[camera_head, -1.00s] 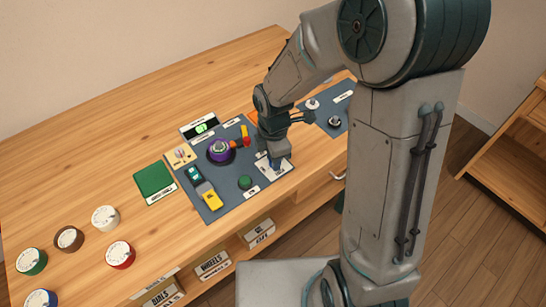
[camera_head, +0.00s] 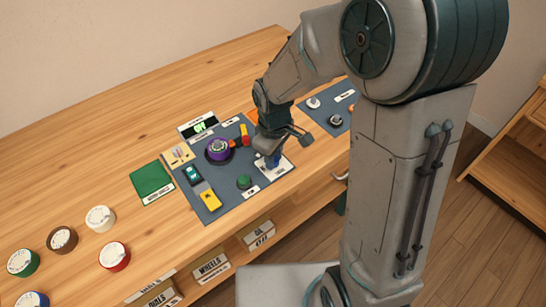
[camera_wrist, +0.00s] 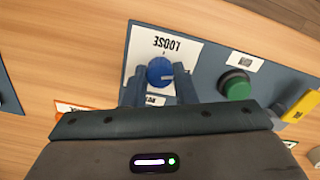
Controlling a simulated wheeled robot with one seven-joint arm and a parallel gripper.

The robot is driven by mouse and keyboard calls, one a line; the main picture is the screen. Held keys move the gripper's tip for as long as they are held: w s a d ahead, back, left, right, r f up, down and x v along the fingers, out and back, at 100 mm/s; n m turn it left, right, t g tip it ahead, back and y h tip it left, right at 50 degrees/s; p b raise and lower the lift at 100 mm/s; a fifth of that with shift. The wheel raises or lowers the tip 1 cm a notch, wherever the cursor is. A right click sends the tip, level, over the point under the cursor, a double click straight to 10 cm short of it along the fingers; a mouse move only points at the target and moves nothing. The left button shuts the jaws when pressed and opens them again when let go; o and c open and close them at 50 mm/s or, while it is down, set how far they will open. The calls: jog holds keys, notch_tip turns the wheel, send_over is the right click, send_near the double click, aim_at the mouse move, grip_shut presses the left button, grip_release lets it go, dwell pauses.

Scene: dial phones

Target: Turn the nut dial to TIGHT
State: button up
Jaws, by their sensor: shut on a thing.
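The nut dial is a small blue knob (camera_wrist: 160,71) on a white plate (camera_wrist: 190,55) marked LOOSE, which reads upside down in the wrist view. A short pale mark shows on the right side of the knob. My gripper (camera_wrist: 160,82) has one finger on each side of the knob and is shut on it. A second label below the knob is mostly hidden by my gripper. In the head view my gripper (camera_head: 270,148) is over the right part of the panel, and the knob (camera_head: 272,161) shows only partly beneath it.
A green button (camera_head: 244,181) and a yellow piece (camera_head: 210,199) lie left of the dial. A purple round part (camera_head: 217,148) and a lit display (camera_head: 199,127) are farther back. A green mat (camera_head: 151,180) and several round dials lie left. Another panel (camera_head: 334,117) is behind my arm.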

jog(key=shift+m+b, duration=0.35)
jog(key=shift+m, duration=1.55)
jog(key=shift+s, duration=0.1)
jog(key=o, duration=1)
notch_tip(320, 180, up, 14)
jog(key=p, duration=0.1)
